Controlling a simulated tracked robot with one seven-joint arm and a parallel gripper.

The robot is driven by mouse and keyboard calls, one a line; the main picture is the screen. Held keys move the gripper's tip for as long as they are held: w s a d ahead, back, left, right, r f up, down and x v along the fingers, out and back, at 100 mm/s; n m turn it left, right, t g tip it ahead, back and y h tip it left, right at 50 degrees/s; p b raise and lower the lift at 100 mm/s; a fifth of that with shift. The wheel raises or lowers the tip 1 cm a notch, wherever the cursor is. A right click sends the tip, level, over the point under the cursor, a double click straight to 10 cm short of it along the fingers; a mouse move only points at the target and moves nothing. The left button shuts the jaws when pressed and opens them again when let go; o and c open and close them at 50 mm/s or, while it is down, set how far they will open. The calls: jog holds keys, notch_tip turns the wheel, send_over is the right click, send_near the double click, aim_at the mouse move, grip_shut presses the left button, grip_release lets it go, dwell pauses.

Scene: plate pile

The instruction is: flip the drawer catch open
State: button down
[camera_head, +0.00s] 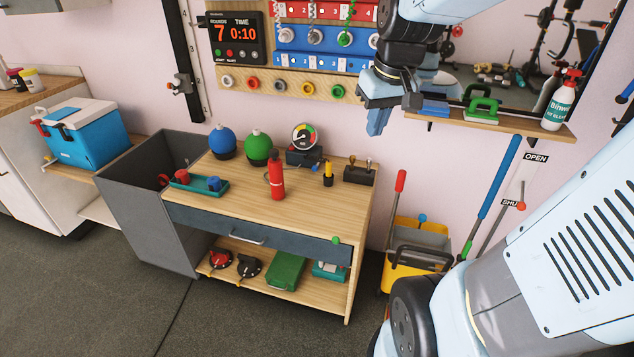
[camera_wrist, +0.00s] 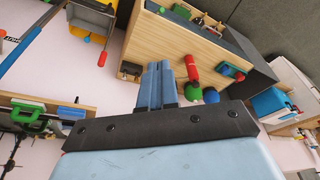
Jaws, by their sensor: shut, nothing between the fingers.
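The drawer (camera_head: 290,242) has a dark blue-grey front with a pale bar handle (camera_head: 247,238), under the wooden top of the bench. It looks shut. A small green knob (camera_head: 335,240), which looks like the drawer catch, sits at the right end of the drawer front. Its exact setting is too small to tell. My gripper (camera_head: 377,125) is high above and to the right of the bench, in front of the wall shelf, well apart from the catch. Its blue fingers point down and are shut and empty; they also show in the wrist view (camera_wrist: 158,72).
The bench top (camera_head: 225,178) bears a red bottle (camera_head: 276,180), a blue and a green ball-shaped item, a gauge and a teal tray (camera_head: 197,186). A yellow mop bucket (camera_head: 415,262) and a blue-handled pole (camera_head: 495,190) stand right of the bench. Floor in front is clear.

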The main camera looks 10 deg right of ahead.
jog(key=w+d+f+n+g+y, duration=0.1)
jog(key=w+d+f+g, duration=0.1)
jog(key=w+f, duration=0.45)
jog(key=w+d+f+n+g+y, duration=0.1)
jog(key=w+d+f, duration=0.2)
jog(key=w+f, duration=0.4)
jog(key=w+d+f+g+y, duration=0.1)
jog(key=d+f+y, duration=0.1)
jog(key=f, duration=0.8)
jog(key=w+d+f+g+y, duration=0.1)
jog(key=w+d+f, duration=0.1)
jog(key=f, duration=0.8)
jog(key=shift+w+d+f+y, duration=0.15)
jog(key=shift+d+f+y, duration=0.05)
jog(key=shift+y, duration=0.2)
send_near(336, 241)
jog(key=f, duration=0.1)
jog(key=w+d+f, duration=0.1)
jog(key=d+f, duration=0.1)
jog(key=shift+w+f, duration=0.35)
jog(key=shift+f, duration=0.05)
jog(key=a, duration=0.1)
jog(key=a+f, duration=0.1)
jog(key=s+a+f, duration=0.1)
jog(key=shift+a, duration=0.35)
